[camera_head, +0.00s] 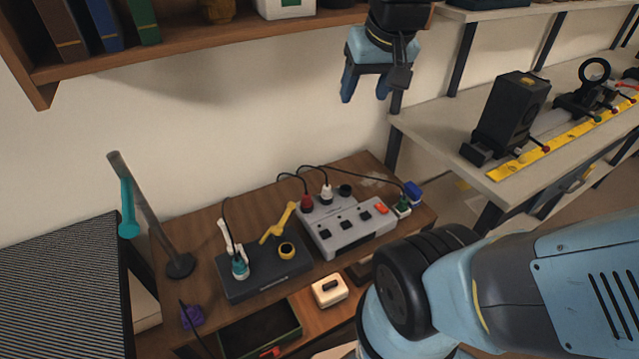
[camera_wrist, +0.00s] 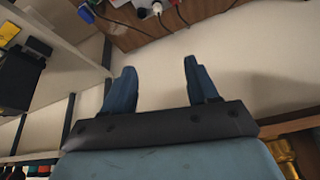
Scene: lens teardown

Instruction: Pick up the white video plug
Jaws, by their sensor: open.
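The white video plug (camera_head: 326,193) stands upright in the back of a grey box (camera_head: 350,231) on the wooden desk, with a black cable arching from its top. A red plug (camera_head: 307,203) stands just left of it. In the wrist view the white plug (camera_wrist: 157,7) shows at the top edge, partly cut off. My gripper (camera_head: 366,98) is open and empty, high above the desk and well away from the plug. In the wrist view its two blue fingers (camera_wrist: 157,75) are spread apart with nothing between them.
A dark station (camera_head: 263,271) with a white-teal tool and a yellow piece stands left of the grey box. A blue-topped plug (camera_head: 412,190) is to the right. A wooden shelf (camera_head: 200,51) overhangs the wall. A grey bench (camera_head: 450,140) stands right.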

